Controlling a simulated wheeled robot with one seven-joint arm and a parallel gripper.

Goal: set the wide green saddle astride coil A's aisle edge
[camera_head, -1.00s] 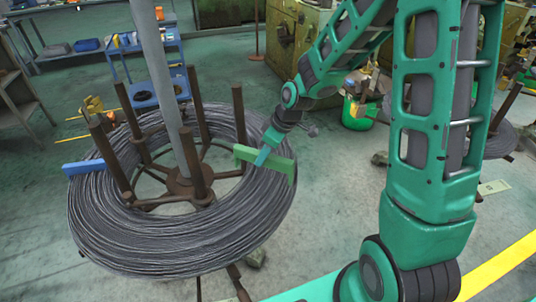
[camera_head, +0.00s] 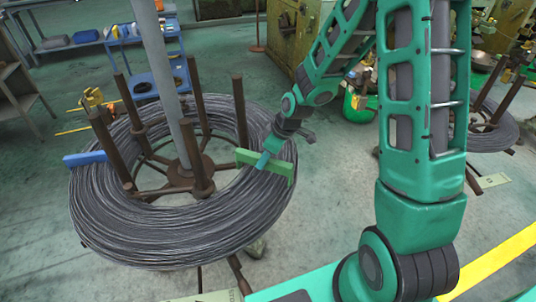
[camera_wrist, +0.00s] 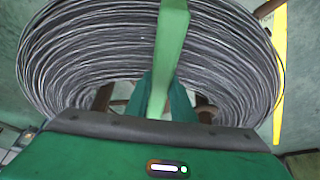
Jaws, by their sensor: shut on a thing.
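The wide green saddle (camera_head: 280,170) is a bar with a short down-turned leg at its right end. It is at the right side of the large grey wire coil (camera_head: 180,235), crossing its band. My gripper (camera_head: 263,160) is shut on the saddle near its middle. In the wrist view the saddle (camera_wrist: 172,35) runs lengthwise between my fingertips (camera_wrist: 163,98), over the coil's windings (camera_wrist: 90,50).
A blue saddle (camera_head: 84,159) sits on the coil's left side. Brown upright posts (camera_head: 241,110) and a grey pole (camera_head: 160,70) rise inside the coil. Another coil (camera_head: 495,130) stands at the right. A yellow floor line (camera_head: 490,265) crosses the lower right.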

